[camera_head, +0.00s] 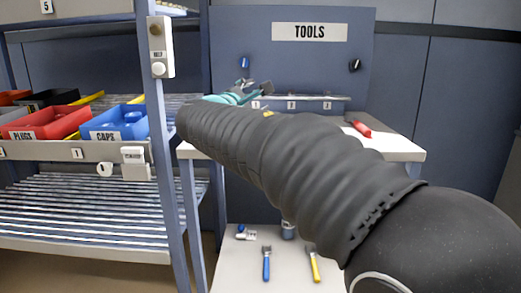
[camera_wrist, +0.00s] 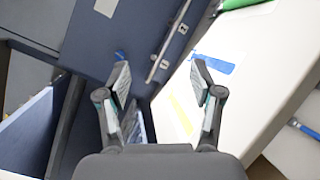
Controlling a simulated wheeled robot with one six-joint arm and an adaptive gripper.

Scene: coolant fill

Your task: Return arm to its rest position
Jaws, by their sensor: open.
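My arm, in a black ribbed sleeve, reaches across the head view from the lower right to the upper left. My gripper (camera_head: 257,87), with teal parts, is beyond the sleeve, in front of the TOOLS board (camera_head: 290,60). In the wrist view my gripper (camera_wrist: 162,72) has its two fingers wide apart with nothing between them. The white worktable (camera_head: 398,148) is partly hidden by my arm.
A shelf rack (camera_head: 80,151) at left holds a red PLUGS bin (camera_head: 45,122) and a blue CAPS bin (camera_head: 118,136). Its post (camera_head: 160,170) stands close left of my arm. A red-handled tool (camera_head: 361,128) lies on the worktable. Blue (camera_head: 266,265) and yellow (camera_head: 314,266) tools lie below.

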